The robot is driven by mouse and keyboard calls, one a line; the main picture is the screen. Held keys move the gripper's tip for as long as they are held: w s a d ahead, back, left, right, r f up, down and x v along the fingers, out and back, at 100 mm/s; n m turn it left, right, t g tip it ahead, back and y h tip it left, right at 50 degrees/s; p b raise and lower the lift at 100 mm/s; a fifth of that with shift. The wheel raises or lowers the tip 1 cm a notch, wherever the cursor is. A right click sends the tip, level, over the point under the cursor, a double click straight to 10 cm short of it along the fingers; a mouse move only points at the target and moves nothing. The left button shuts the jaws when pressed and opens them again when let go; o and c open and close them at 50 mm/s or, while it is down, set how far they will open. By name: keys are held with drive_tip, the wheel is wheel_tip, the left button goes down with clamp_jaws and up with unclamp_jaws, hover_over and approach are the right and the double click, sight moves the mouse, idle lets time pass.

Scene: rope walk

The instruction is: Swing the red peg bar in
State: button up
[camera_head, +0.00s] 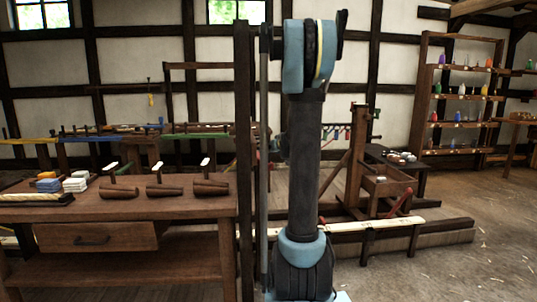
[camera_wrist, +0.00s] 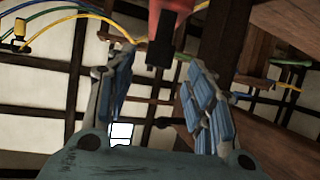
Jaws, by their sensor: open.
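A red bar (camera_head: 398,203) slants up beside a wooden stand with a small box, right of my arm in the head view. I cannot tell for certain that it is the peg bar. In the wrist view, a red piece (camera_wrist: 170,8) with a dark block under it shows at the top, beyond the fingertips. My gripper (camera_wrist: 160,75) is open, its blue-padded fingers apart with nothing clearly held between them. I cannot tell its distance from the red piece. My gripper is hidden in the head view.
A wooden bench (camera_head: 120,207) with tools and rolls stands at left, beside a dark upright post (camera_head: 244,150). A low white-topped rail (camera_head: 370,225) runs behind my arm. A shelf (camera_head: 463,95) of coloured items stands at the back right. The right foreground floor is clear.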

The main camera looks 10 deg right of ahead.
drive_tip(key=v, duration=0.5)
drive_tip(key=shift+s+r, duration=0.15)
drive_tip(key=shift+s, duration=0.2)
